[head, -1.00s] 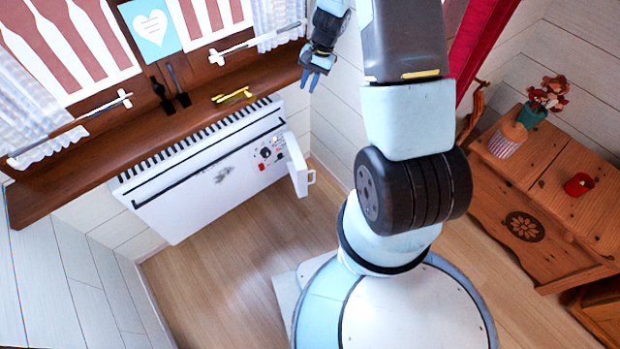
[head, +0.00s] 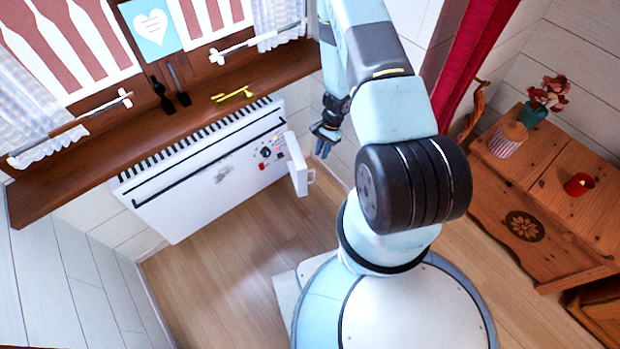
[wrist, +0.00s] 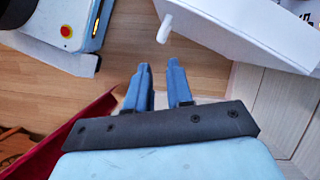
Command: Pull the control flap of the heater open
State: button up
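The white heater (head: 210,180) hangs on the wall below the wooden sill. Its control flap (head: 298,175) stands out from the right end of the front, swung open, with a small white handle on its outer side. The dark knob and red switch of the control panel (head: 265,153) show uncovered. My gripper (head: 322,150) is to the right of the flap, fingers pointing down, apart from it. In the wrist view my gripper (wrist: 158,66) has its two blue fingers apart with nothing between them. A white handle (wrist: 165,27) on a white panel shows just beyond the fingertips.
A yellow object (head: 233,95) and dark tools (head: 178,88) lie or stand on the sill (head: 100,160). A red curtain (head: 470,70) hangs right of my arm. A wooden cabinet (head: 570,155) stands at right. The floor (head: 205,270) before the heater is clear.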

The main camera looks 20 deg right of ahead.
aim_at(314, 181)
jog(key=x, duration=1.3)
jog(key=shift+c, duration=0.5)
grip_shut()
jog(key=shift+s+f, duration=0.1)
